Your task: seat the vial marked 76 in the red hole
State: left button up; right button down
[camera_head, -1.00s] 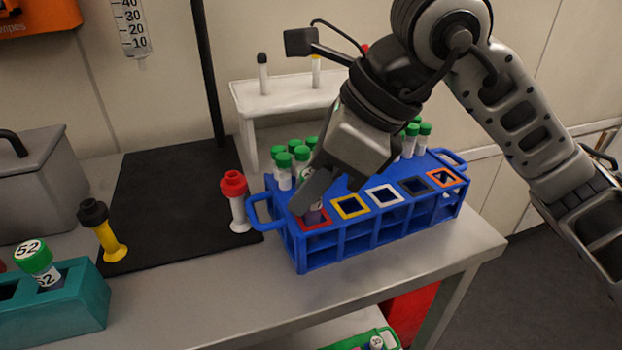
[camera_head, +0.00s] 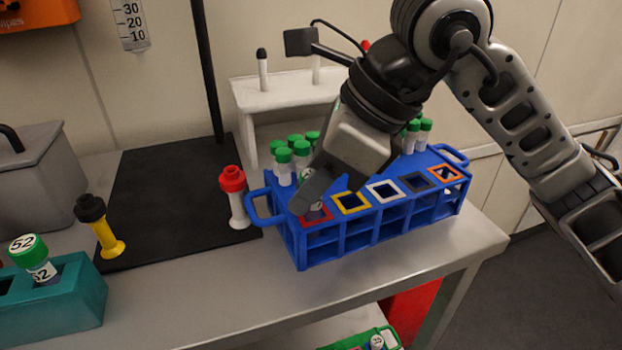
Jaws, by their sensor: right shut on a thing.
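The blue rack (camera_head: 365,236) stands on the bench with a row of coloured square holes along its front. The red hole (camera_head: 318,221) is at the left end of that row. My right gripper (camera_head: 312,200) reaches down over the red hole, shut on a vial (camera_head: 317,208) with a green cap. The vial is mostly hidden by the fingers; its lower part shows at the red hole, and its number cannot be read. I cannot tell how deep it sits. My left gripper is not in view.
Several green-capped vials (camera_head: 283,165) fill the rack's back rows. A red-capped white piece (camera_head: 235,197) stands just left of the rack. A teal block (camera_head: 62,304) holds a vial marked 52 (camera_head: 33,257). A yellow piece (camera_head: 103,231) stands near the black mat (camera_head: 178,195).

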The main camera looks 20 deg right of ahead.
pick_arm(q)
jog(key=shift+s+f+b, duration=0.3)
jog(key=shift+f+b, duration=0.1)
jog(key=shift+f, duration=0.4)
pick_arm(e)
jog(key=shift+f, duration=0.4)
jog(key=c, duration=1.1)
grip_release()
pick_arm(q)
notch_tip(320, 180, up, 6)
jog(key=p, duration=0.1)
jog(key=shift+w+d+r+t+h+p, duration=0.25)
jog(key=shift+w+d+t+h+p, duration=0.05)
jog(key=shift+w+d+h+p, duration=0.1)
pick_arm(e)
jog(key=v, duration=1.6)
jog(key=shift+d, duration=0.15)
